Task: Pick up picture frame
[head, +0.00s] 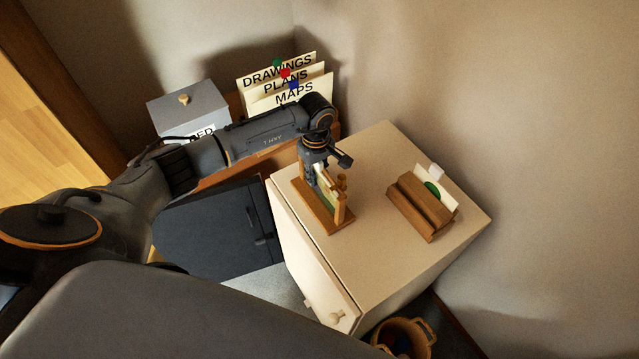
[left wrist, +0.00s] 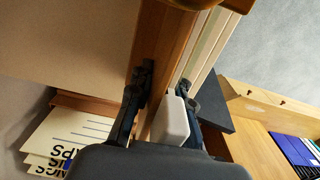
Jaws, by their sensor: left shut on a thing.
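The picture frame (head: 339,205) stands upright on the near-left part of the cream cabinet top, with a wooden base and a pale green picture partly showing. My left gripper (head: 322,168) comes down on it from above and is shut on its upper part, hiding much of it. In the left wrist view, the two dark fingers (left wrist: 165,88) sit on either side of the frame's wooden edge (left wrist: 165,40). The frame looks still in contact with the cabinet top. My right gripper is not in view.
The cream cabinet (head: 385,155) has free room behind the frame. A wooden holder with a card (head: 426,205) stands to the right. Files (head: 278,78) and a grey box (head: 188,108) are behind my left arm. A basket (head: 405,337) is at the bottom.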

